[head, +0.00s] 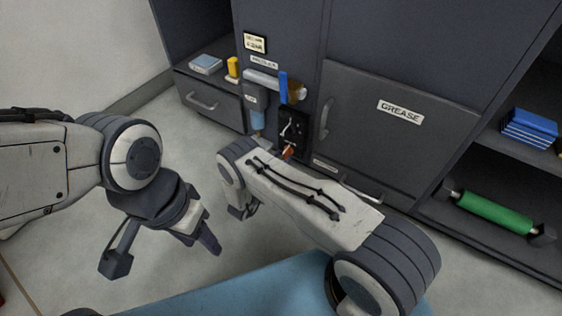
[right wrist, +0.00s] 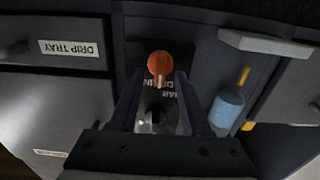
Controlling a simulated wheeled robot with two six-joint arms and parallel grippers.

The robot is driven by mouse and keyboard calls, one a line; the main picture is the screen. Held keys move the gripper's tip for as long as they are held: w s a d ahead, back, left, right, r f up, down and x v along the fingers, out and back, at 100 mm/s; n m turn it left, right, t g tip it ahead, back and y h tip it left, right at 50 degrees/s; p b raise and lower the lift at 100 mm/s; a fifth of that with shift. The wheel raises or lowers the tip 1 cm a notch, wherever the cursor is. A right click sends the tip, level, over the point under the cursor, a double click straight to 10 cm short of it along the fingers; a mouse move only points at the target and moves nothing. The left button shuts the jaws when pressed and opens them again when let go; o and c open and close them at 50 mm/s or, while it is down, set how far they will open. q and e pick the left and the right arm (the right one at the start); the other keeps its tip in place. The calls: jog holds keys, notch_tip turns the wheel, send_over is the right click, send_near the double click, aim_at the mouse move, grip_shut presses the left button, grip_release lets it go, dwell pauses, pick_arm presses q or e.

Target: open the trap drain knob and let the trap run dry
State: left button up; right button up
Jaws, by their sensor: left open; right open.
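The orange-red drain knob (right wrist: 160,63) shows in the right wrist view, with a partly hidden label beside it. It also shows in the head view (head: 288,152), just past my right forearm. My right gripper (right wrist: 160,77) is open, its two fingertips on either side of the knob's near edge; I cannot tell whether they touch it. In the head view my right arm hides most of this gripper. The trap, a bowl with blue content (head: 258,120), hangs left of the knob and also shows in the right wrist view (right wrist: 228,105). My left gripper (head: 208,243) is open and empty, low over the floor.
A drawer marked DRIP TRAY (right wrist: 70,48) and a door marked GREASE (head: 400,112) are nearby. A green roller (head: 495,212) lies on the right shelf. Floor at the left is clear.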

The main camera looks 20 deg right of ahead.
jog(key=shift+w+d, duration=0.25)
jog(key=shift+d, duration=0.05)
grip_shut()
